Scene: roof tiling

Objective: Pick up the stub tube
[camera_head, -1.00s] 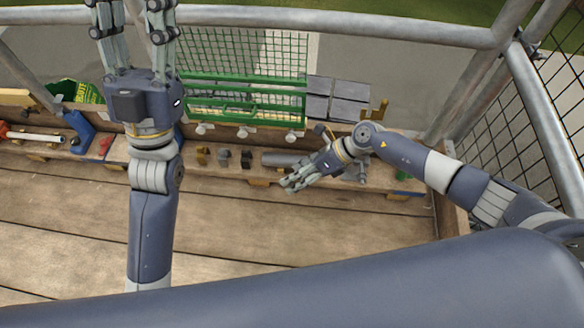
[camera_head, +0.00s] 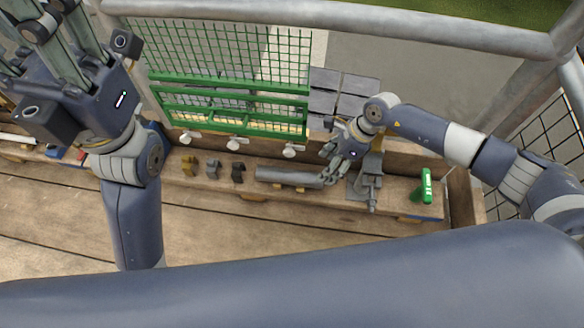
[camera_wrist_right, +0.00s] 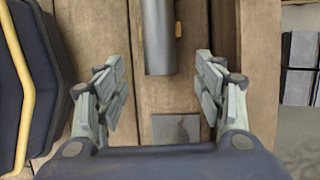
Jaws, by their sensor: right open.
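The stub tube is a short grey cylinder (camera_head: 290,177) lying on the wooden ledge in the head view. In the right wrist view its near end (camera_wrist_right: 158,45) lies ahead, between the lines of the two fingers. My right gripper (camera_head: 332,170) is open at the tube's right end, and the wrist view shows its fingers (camera_wrist_right: 157,92) spread with nothing between them. I cannot tell whether a finger touches the tube. My left gripper (camera_head: 50,45) is raised at the upper left, fingers apart and empty, its tips partly outside the picture.
A grey vice-like tool (camera_head: 368,184) stands just right of my right gripper, with a green-handled item (camera_head: 427,186) beyond it. Several small brackets (camera_head: 213,169) stand left of the tube. A green mesh rack (camera_head: 230,100) rises behind. The plank floor (camera_head: 270,235) in front is clear.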

